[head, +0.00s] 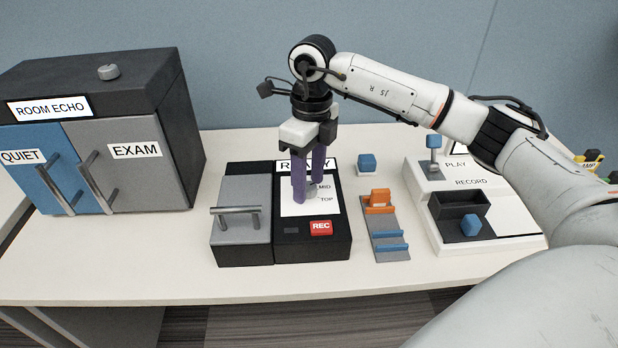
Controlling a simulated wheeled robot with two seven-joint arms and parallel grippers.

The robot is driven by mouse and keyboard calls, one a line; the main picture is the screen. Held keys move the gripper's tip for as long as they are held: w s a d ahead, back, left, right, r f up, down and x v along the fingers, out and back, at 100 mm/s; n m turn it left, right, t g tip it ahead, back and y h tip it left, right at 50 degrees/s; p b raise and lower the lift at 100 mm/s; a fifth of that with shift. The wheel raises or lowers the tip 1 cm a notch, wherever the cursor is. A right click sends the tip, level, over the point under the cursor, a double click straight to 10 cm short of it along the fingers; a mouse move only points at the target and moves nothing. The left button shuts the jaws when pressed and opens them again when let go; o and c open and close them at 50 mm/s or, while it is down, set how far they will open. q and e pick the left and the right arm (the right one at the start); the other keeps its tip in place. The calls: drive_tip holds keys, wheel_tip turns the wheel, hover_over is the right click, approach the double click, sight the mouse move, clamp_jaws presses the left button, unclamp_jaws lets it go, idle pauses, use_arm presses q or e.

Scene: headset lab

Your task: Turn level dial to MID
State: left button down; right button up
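The level dial (314,190) is a small grey knob on a white panel marked MID and TOP, on the black recorder box (338,243). Most of the dial and the upper label, which ends in "Y", are hidden by my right gripper. My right gripper (309,186) points down over the panel, its two purple fingers at the dial, one nearer the camera. A slight gap shows between the fingers, but I cannot tell whether they grip the dial. The pointer's direction is not clear. My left gripper is not in view.
A red REC button (321,228) is just in front of the panel. A grey lid with a handle (236,210) is left of it. An orange and blue slider rack (384,225) and a PLAY/RECORD station (500,228) stand right. The ROOM ECHO cabinet (185,130) is left.

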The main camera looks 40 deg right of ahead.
sight(310, 184)
drive_tip(key=shift+r, duration=0.1)
wheel_tip(310, 184, up, 10)
drive_tip(key=shift+d, duration=0.2)
idle(0.4)
idle(0.4)
